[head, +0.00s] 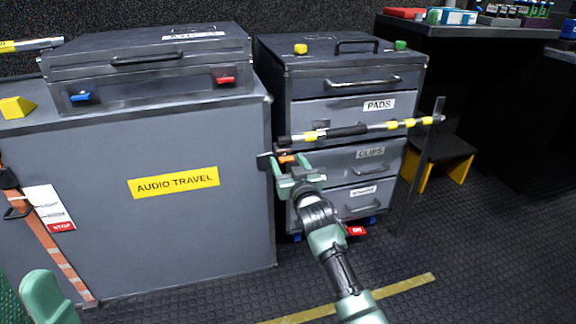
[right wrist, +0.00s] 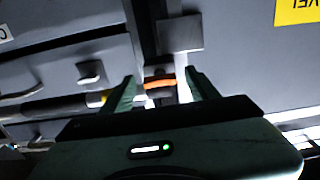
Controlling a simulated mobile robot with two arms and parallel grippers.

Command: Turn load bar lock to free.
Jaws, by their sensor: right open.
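The load bar (head: 350,130), black with yellow and white bands, runs across the front of the drawer cabinet. At its left end, beside the audio travel case, is a small orange lock lever (head: 286,158). My right gripper (head: 288,165) is open at this lever, its green fingers on either side. In the right wrist view the orange lever (right wrist: 160,84) lies crosswise between the open fingers (right wrist: 163,90). Whether a finger touches it, I cannot tell. My left gripper is not in view; only a green part of mine shows at lower left.
The grey audio travel case (head: 200,240) stands close on the left. The drawer cabinet (head: 340,106) stands behind the bar, with a dark upright post (head: 411,180) at the right. Floor in front is clear.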

